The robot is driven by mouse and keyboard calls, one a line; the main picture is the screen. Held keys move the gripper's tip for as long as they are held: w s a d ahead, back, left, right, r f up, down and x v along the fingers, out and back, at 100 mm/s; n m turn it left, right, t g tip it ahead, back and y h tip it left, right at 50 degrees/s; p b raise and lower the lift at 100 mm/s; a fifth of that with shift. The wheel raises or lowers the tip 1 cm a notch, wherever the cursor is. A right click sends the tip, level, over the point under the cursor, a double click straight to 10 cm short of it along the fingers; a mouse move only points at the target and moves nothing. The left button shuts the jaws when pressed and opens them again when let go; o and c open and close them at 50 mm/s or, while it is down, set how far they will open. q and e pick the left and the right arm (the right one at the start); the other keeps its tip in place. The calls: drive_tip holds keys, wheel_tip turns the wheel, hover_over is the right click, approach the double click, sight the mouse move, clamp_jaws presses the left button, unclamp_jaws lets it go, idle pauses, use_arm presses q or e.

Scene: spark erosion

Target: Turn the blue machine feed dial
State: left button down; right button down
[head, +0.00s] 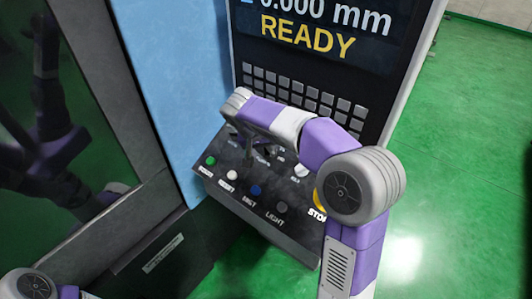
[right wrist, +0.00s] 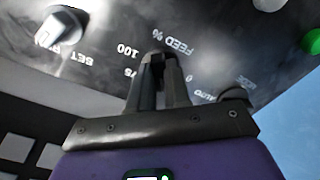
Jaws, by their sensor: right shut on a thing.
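The blue machine (head: 180,75) stands at the left and centre of the head view, with a dark sloping control panel (head: 290,238). My right gripper (head: 248,150) reaches down onto the upper part of this panel. In the right wrist view its dark fingers (right wrist: 162,62) are closed together at the "FEED %" marking (right wrist: 170,46), shut on the feed dial. The dial itself is almost wholly hidden between the fingers, so its pointer cannot be read. Scale numbers such as 100 show beside it. My left gripper is out of view; only part of my left arm shows at the lower left.
A dark mode knob (right wrist: 235,92) sits close beside the fingers, and a pale set knob (right wrist: 62,28) on the other side. Green (head: 210,160), white (head: 231,174) and blue (head: 256,190) buttons line the panel's front. A yellow stop button (head: 320,194) is partly behind my arm. A keypad stands behind.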

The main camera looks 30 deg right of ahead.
drive_tip(key=m+b, duration=0.2)
drive_tip(key=m, duration=0.1)
drive_tip(key=shift+f+m, duration=0.1)
drive_tip(key=shift+m, duration=0.3)
drive_tip(key=m+b, duration=0.2)
drive_tip(key=m, duration=0.2)
drive_tip(key=shift+w+a+m, duration=0.1)
drive_tip(key=shift+m, duration=0.2)
drive_tip(key=m+b, duration=0.2)
drive_tip(key=m, duration=0.1)
drive_tip(key=shift+w+m, duration=0.1)
drive_tip(key=shift+m, duration=0.2)
drive_tip(key=m+b, duration=0.1)
drive_tip(key=m, duration=0.3)
drive_tip(key=shift+m+b, duration=0.3)
drive_tip(key=c, duration=1.1)
unclamp_jaws()
drive_tip(key=shift+r, duration=0.2)
